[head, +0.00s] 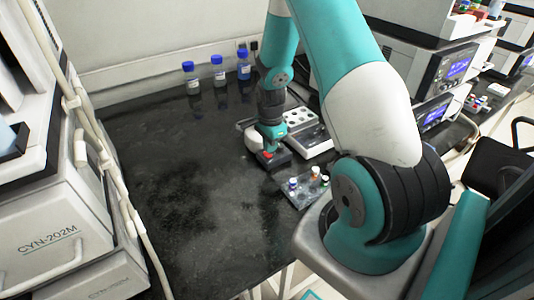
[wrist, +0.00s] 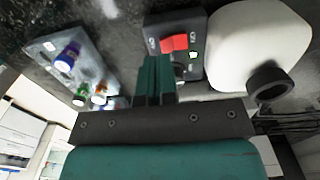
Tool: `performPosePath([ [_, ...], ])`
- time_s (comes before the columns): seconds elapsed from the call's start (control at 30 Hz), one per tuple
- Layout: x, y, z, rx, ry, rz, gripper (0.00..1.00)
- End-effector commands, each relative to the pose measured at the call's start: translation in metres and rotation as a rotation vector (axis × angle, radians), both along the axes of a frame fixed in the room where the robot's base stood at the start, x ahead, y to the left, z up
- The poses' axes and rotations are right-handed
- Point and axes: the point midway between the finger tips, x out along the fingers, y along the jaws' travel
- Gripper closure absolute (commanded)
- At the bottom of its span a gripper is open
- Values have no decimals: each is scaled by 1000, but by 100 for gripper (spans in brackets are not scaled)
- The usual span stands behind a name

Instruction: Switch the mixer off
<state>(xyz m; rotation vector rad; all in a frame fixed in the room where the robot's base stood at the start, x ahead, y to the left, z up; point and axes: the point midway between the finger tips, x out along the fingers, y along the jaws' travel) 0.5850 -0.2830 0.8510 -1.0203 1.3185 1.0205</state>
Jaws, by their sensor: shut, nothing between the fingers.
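The mixer has a white rounded body (wrist: 255,45) with a dark round part, joined to a black control box (wrist: 192,72). White labels flank the switch, too small to read surely. My gripper (wrist: 155,62) is shut and empty, its fingertips just beside the red switch; I cannot tell whether they touch the box. In the head view the mixer (head: 254,143) stands on the black bench below my gripper (head: 270,134), and the red switch (head: 267,155) shows.
A clear rack (head: 307,190) with several small capped vials stands in front right of the mixer. A grey device with a white well plate (head: 299,118) is behind it. Three blue-capped bottles (head: 218,72) stand at the back. The black bench (head: 185,190) is clear at left.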

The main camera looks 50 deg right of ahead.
Motion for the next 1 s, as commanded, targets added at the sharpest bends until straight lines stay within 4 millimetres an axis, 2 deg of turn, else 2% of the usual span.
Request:
performPosePath([
  [1.0,0,0,-16,0,0,0,100],
])
